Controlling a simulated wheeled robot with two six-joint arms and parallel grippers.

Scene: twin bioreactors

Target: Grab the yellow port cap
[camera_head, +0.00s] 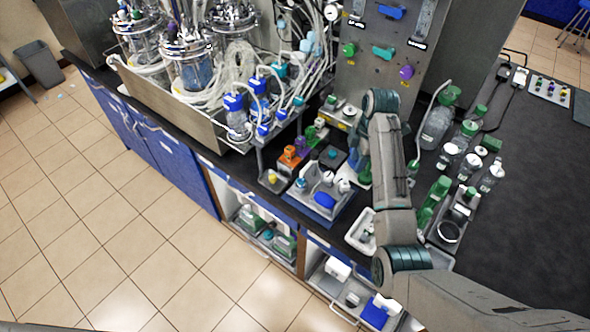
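A small yellow cap-like piece (272,178) sits in a small dark holder (266,185) near the front edge of the black bench, left of the grey parts tray; I take it for the yellow port cap. My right arm reaches in from the bottom right and bends at the top over the bench. My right gripper (354,153) is mostly hidden behind my own arm link, to the right of the yellow piece and apart from it. Its fingers cannot be made out. My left gripper is out of view.
An orange block (290,155) stands just behind the yellow piece. A grey tray (309,207) with white and blue parts lies to its right. Bottles with blue caps (238,120) stand behind. Green-capped bottles (437,125) crowd the right side. Open drawers (325,285) stick out below.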

